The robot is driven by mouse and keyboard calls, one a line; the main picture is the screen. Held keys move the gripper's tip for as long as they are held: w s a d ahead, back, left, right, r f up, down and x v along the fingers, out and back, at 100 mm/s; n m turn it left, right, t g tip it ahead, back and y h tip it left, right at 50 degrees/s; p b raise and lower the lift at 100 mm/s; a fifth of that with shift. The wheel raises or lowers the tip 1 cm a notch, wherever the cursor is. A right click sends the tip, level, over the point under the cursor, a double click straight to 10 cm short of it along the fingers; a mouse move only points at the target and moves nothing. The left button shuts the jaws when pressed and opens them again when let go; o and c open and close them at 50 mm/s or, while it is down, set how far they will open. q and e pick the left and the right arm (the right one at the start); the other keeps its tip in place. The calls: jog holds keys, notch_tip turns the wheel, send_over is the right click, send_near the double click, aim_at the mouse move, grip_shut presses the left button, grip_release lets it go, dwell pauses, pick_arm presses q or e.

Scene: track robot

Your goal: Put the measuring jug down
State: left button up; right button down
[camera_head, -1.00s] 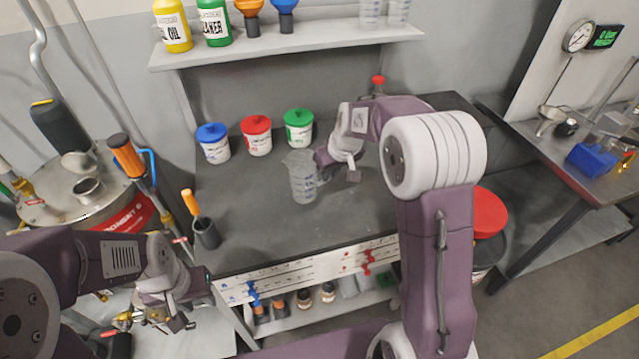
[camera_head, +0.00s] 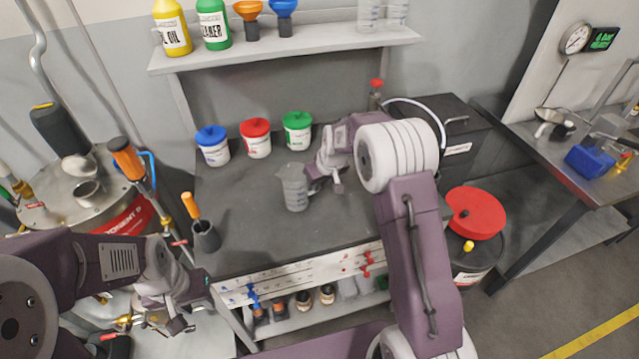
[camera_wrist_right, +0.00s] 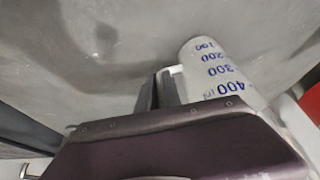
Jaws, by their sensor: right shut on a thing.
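The measuring jug (camera_head: 293,187) is clear grey plastic and stands upright at the middle of the dark worktop (camera_head: 250,240). I cannot tell if its base touches the top. In the right wrist view the jug (camera_wrist_right: 222,72) shows blue marks from 100 to 400. My right gripper (camera_head: 314,180) is at the jug's right side, shut on its handle; in the wrist view the gripper (camera_wrist_right: 165,88) partly hides the handle. My left gripper (camera_head: 192,312) hangs low at the left, off the worktop's front edge; its fingers are too small to read.
Tubs with blue (camera_head: 211,146), red (camera_head: 256,138) and green (camera_head: 298,130) lids stand behind the jug. A cup with an orange-handled tool (camera_head: 206,236) stands front left. A dark case (camera_head: 450,135) is at the right. The worktop around the jug is clear.

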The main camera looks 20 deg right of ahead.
jog(key=c, duration=1.5)
grip_release()
jog(key=shift+r, duration=0.35)
jog(key=v, duration=1.2)
jog(key=s+f+m+g, duration=0.1)
jog(key=s+f, duration=0.2)
jog(key=s, duration=0.5)
jog(key=s+f+m+g, duration=0.1)
jog(key=s+f, duration=0.3)
jog(key=s, duration=0.3)
jog(key=s+f+g, duration=0.1)
jog(key=s+f, duration=0.2)
jog(key=s, duration=0.5)
jog(key=shift+s+d+f+m+h+p, duration=0.15)
jog(key=shift+s+f+m+h+p, duration=0.1)
jog(key=shift+s+m+h+p, duration=0.15)
